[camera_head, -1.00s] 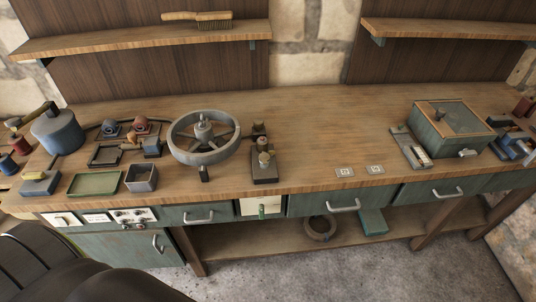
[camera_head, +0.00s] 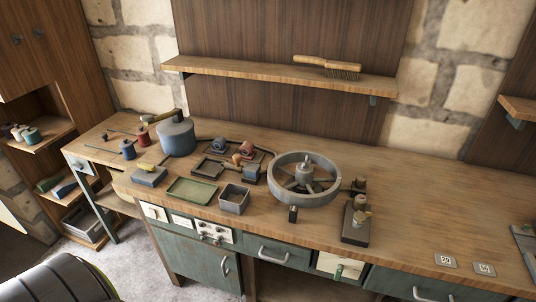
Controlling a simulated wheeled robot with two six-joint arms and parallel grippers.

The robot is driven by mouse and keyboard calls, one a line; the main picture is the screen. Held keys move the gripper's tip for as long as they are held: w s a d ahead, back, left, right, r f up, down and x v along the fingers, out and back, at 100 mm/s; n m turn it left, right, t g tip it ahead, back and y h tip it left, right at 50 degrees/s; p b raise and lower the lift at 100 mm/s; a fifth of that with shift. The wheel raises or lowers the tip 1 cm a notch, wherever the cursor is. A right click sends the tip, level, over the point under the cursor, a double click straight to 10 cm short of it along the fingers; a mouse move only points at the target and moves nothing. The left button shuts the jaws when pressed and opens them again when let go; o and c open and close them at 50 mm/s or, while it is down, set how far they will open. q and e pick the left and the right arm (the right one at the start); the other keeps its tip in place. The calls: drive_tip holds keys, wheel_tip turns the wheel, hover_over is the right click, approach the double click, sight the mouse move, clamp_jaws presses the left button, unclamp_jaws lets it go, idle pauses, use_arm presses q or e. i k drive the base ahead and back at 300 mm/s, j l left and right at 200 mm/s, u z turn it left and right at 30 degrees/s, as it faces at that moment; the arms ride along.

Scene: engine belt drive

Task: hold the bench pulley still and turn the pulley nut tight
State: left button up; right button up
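The bench pulley, a grey spoked wheel (camera_head: 328,197), lies flat on the bench right of the picture's middle. A hub post stands up at its centre, with a small grey piece at the top (camera_head: 306,161) that looks like the pulley nut. I cannot tell how tight it sits. A small black block (camera_head: 293,214) is at the wheel's front edge. Neither of my grippers is in view, and nothing is touching the pulley.
A dark stand with a brass-coloured fitting (camera_head: 356,229) is right of the wheel. A grey open box (camera_head: 234,200), a green tray (camera_head: 191,189) and a blue canister (camera_head: 176,138) are to the left. A brush (camera_head: 327,67) lies on the shelf (camera_head: 270,75). The bench's back right is clear.

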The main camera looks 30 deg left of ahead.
sight(305, 165)
drive_tip(key=u, duration=0.8)
drive_tip(key=i+j+z, duration=0.3)
drive_tip(key=i+j, duration=0.45)
drive_tip(key=i, duration=0.15)
